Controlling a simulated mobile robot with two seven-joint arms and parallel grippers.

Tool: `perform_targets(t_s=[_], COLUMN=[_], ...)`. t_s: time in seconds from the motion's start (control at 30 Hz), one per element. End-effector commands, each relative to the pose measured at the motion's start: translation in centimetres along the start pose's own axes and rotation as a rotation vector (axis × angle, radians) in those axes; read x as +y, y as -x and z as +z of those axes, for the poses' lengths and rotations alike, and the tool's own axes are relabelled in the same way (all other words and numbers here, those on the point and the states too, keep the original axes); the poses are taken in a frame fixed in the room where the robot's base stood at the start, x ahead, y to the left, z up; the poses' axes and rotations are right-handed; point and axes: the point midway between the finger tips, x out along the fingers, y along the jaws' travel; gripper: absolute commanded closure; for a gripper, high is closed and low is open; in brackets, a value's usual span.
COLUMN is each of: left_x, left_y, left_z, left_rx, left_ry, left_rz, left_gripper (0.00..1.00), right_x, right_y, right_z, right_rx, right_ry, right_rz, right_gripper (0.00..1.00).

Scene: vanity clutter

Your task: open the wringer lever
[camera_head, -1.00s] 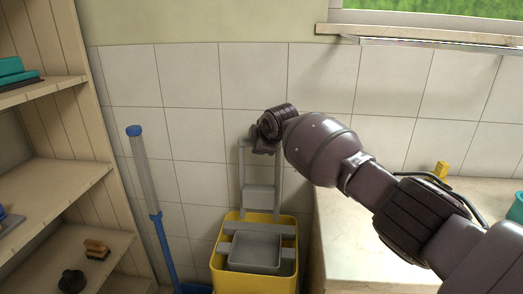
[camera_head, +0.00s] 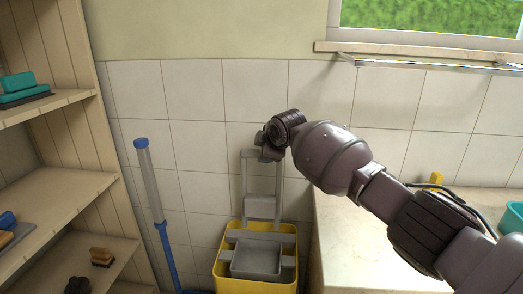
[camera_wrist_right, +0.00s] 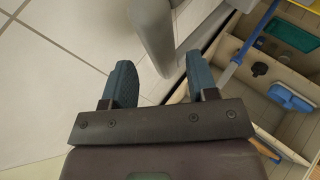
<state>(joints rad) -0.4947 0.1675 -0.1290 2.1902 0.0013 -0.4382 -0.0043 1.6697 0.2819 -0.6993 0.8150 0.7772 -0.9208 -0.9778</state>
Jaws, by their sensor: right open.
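The grey wringer lever (camera_head: 262,207) is an upright frame with a crossbar, rising behind the grey wringer basket (camera_head: 256,261) on the yellow mop bucket (camera_head: 220,270). My right gripper (camera_head: 266,150) is at the lever's top end in the head view, partly hidden behind its own wrist. In the right wrist view its two blue-grey fingers (camera_wrist_right: 160,78) are spread apart. A grey bar of the lever (camera_wrist_right: 157,35) shows beyond and between the fingertips; I cannot tell whether it touches them. My left gripper is not in view.
A blue-and-grey mop handle (camera_head: 150,185) leans left of the bucket. Wooden shelves (camera_head: 75,185) with brushes stand at the left. A pale counter (camera_head: 350,240) with a yellow item (camera_head: 436,180) and teal tub (camera_head: 513,217) is at the right. The tiled wall is close behind the lever.

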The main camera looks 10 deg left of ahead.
Motion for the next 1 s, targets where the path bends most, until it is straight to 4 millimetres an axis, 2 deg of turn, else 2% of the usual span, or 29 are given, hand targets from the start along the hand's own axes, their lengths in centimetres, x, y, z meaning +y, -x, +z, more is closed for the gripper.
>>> perform_targets(t_s=[0.03,0.2,0.33,0.5,0.87,1.0], left_x=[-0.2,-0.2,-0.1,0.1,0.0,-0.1], left_y=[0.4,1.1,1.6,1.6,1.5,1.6], left_z=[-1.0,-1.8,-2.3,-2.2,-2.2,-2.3], left_rx=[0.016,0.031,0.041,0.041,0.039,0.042], left_ry=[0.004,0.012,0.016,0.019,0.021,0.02], left_rz=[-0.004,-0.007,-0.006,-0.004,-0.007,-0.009], left_gripper=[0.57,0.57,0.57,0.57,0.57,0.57], right_x=[1.0,0.8,0.6,0.3,0.1,0.2], right_y=[2.1,4.8,6.1,6.8,6.7,6.7], right_z=[-0.4,-0.4,-0.3,-0.2,-0.1,-0.2], right_rx=[0.0,0.001,0.0,0.001,0.0,0.007], right_ry=[0.005,0.005,0.003,0.002,-0.002,-0.052], right_rz=[0.014,0.013,0.009,0.005,0.002,0.01], right_gripper=[0.47,0.47,0.47,0.47,0.47,0.47])
